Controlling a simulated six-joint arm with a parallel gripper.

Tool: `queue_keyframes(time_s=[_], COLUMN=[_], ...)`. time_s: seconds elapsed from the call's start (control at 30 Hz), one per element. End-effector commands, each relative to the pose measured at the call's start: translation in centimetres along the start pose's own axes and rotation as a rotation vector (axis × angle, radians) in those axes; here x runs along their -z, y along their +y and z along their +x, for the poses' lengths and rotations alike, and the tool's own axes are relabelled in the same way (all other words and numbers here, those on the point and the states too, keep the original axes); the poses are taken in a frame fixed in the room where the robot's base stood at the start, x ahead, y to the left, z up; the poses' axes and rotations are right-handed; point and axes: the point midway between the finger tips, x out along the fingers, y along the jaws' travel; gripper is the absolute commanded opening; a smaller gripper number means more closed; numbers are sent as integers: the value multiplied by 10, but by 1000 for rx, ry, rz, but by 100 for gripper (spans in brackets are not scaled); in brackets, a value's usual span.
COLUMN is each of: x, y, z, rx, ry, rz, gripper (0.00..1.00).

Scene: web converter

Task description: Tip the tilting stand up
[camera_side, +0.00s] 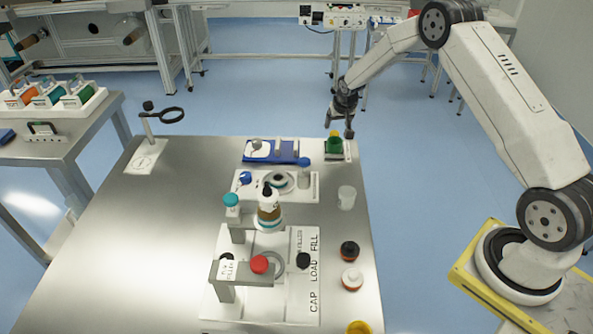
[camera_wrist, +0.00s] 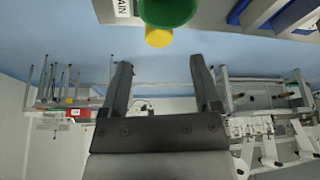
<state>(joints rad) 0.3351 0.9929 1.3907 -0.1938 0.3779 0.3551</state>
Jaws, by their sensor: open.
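A green part with a yellow end (camera_side: 334,144) sits at the far right edge of the steel table. It also shows at the top of the wrist view (camera_wrist: 168,10), beside a white plate with lettering ending in "AIN". It may be the tilting stand, but I cannot tell for certain. My gripper (camera_side: 339,127) is just behind and above it, near the table's back edge. In the wrist view my gripper (camera_wrist: 160,62) is open, with nothing between its fingers. The green part lies beyond the fingertips, apart from them.
A blue tray (camera_side: 261,158) is left of the green part. A white fixture lettered CAP, LOAD and FILL (camera_side: 302,238) stands nearer the front, with a bottle (camera_side: 269,212) behind it. A white cup (camera_side: 346,197) is on the right. The table's left side is mostly clear.

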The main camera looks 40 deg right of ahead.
Motion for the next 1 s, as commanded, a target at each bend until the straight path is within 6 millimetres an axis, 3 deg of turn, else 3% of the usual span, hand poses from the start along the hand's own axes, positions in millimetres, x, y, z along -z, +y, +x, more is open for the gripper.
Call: queue_keyframes(time_s=[0.43, 0.93, 1.0], x=[0, 0, 0], y=[0, 0, 0], z=[43, 50, 50], rx=[1, 1, 1], ry=[0, 1, 1], rz=[0, 0, 0], gripper=[81, 81, 58])
